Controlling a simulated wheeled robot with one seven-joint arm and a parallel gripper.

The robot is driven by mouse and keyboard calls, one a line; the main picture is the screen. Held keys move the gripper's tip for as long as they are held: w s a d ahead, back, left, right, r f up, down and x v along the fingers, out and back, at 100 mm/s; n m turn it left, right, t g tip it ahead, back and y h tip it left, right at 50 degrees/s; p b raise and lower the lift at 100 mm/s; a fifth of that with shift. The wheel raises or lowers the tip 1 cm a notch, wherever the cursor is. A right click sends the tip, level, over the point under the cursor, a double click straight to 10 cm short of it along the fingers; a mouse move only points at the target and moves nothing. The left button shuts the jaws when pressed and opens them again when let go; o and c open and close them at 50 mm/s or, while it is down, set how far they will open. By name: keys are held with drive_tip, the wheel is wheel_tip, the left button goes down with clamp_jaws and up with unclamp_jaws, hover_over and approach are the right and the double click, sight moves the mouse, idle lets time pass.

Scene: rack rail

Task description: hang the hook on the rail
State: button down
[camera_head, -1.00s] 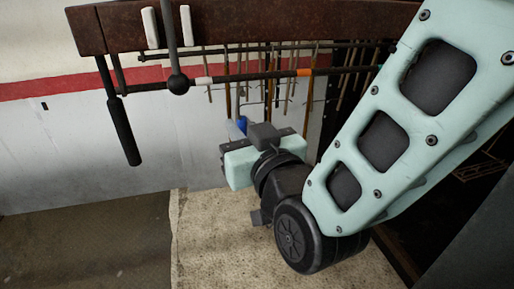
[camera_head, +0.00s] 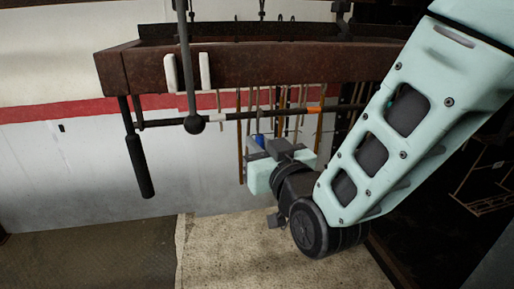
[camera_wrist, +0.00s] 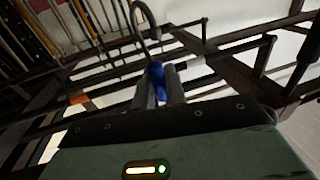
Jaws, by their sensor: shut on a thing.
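The hook (camera_wrist: 146,18) has a grey curved top and a blue body (camera_wrist: 155,72). My gripper (camera_wrist: 158,88) is shut on its blue body, with the curved end standing out beyond the fingers. In the head view, a small blue part of the hook (camera_head: 260,139) shows above my mint gripper body; the fingers and curved end are not clear there. The rail (camera_head: 275,112) is a dark horizontal bar with a pale and an orange band. It also crosses the wrist view (camera_wrist: 225,55) behind the gripper. The gripper is below the rail; I cannot tell whether the hook touches it.
A rusty brown beam (camera_head: 270,66) runs above the rail, with two white pegs (camera_head: 187,72) on its front. A black-handled bar (camera_head: 140,165) hangs at the left, and a ball-ended rod (camera_head: 194,122) hangs near it. Several thin rods hang behind. The floor at lower left is clear.

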drive_tip(key=w+d+f+b, duration=0.1)
drive_tip(key=w+f, duration=0.1)
drive_tip(key=w, duration=0.6)
idle(0.4)
drive_tip(key=shift+w+d+f+b, duration=0.1)
drive_tip(key=shift+f+b, duration=0.15)
drive_tip(key=shift+b, duration=0.1)
idle(0.5)
drive_tip(key=c, duration=1.4)
unclamp_jaws()
drive_tip(key=shift+o, duration=0.2)
drive_tip(key=b+v, duration=0.9)
drive_tip(key=v, duration=0.3)
drive_tip(key=shift+f, duration=0.25)
